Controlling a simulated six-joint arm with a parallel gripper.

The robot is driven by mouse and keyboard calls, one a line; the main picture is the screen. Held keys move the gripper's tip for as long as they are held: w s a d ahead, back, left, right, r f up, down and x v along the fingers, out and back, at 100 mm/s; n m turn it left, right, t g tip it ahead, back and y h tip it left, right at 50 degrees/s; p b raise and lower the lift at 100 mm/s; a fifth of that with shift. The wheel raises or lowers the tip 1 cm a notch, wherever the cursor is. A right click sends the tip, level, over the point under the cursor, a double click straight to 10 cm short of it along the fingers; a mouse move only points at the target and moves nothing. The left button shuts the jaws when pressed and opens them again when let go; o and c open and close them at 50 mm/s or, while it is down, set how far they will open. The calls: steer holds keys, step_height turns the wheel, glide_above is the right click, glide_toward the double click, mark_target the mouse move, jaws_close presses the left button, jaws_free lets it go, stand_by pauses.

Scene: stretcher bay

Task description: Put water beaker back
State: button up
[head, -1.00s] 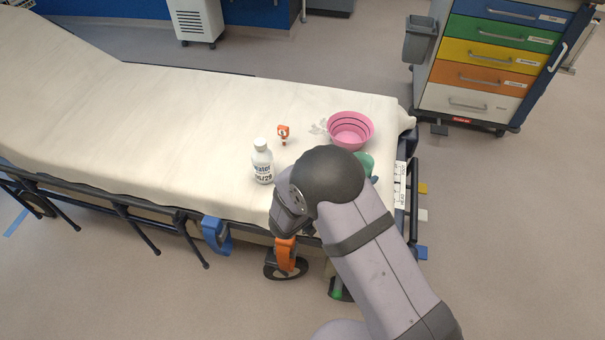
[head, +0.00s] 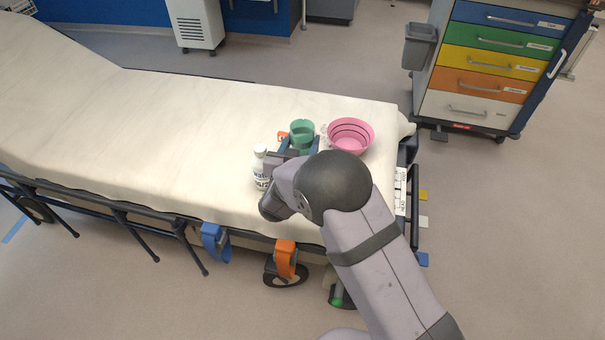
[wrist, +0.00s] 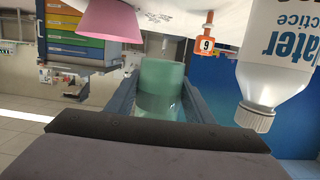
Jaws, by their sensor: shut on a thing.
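The water beaker is a green, see-through cup (head: 302,133); in the head view it stands out beyond my gripper, between the white bottle and the pink bowl. My gripper (head: 301,147) is shut on the beaker, with a dark blue finger on each side of it. The wrist view shows the green beaker (wrist: 160,90) between the two fingers of my gripper (wrist: 160,102). Its lower part is partly hidden by the gripper body in the head view. I cannot tell whether it touches the sheet.
A white water bottle (head: 259,163) stands close to the left of my gripper. A pink bowl (head: 351,136) is just right of the beaker. A small orange numbered tag (wrist: 206,44) is behind the beaker. The bed's left part (head: 130,120) is clear.

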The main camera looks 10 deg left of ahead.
steer(key=shift+f, duration=4.75)
steer(key=shift+f, duration=0.1)
steer(key=shift+f, duration=0.1)
steer(key=o, duration=1.1)
steer(key=shift+s+a+r+b, duration=0.15)
steer(key=shift+s+r, duration=0.2)
steer(key=shift+s, duration=0.85)
steer(key=shift+s+d+r+b, duration=0.1)
steer(key=shift+s+r, duration=0.25)
steer(key=shift+s, duration=0.8)
steer(key=shift+s+a+r+b, duration=0.15)
steer(key=shift+s+r, duration=0.2)
steer(key=shift+s, duration=0.85)
steer(key=shift+d, duration=0.1)
